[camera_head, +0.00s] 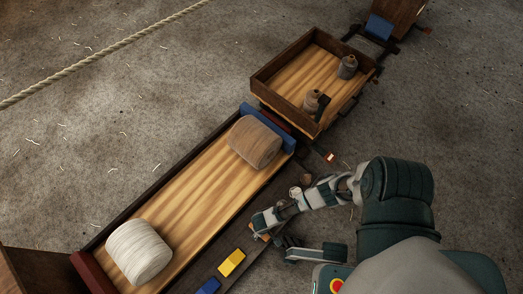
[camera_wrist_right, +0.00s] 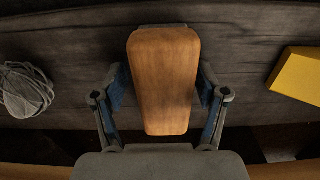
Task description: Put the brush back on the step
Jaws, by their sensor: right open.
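The brush (camera_wrist_right: 164,80), with a smooth brown wooden back, lies over the dark plank step (camera_wrist_right: 75,100) in the right wrist view. Its bristles are hidden beneath it. My right gripper (camera_wrist_right: 163,92) is open, with one blue-padded finger on each side of the brush. Whether the pads touch the brush I cannot tell. In the head view my right gripper (camera_head: 272,234) is low over the step beside the long cart, and only a sliver of brown shows there. My left gripper is not in view.
A yellow block (camera_head: 232,262) and a blue block (camera_head: 208,286) lie near the gripper; a ball of twine (camera_wrist_right: 26,90) is on its other side. The long cart bed (camera_head: 190,205) holds a white spool (camera_head: 138,250) and a brown spool (camera_head: 254,142). A second cart (camera_head: 300,78) holds bottles.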

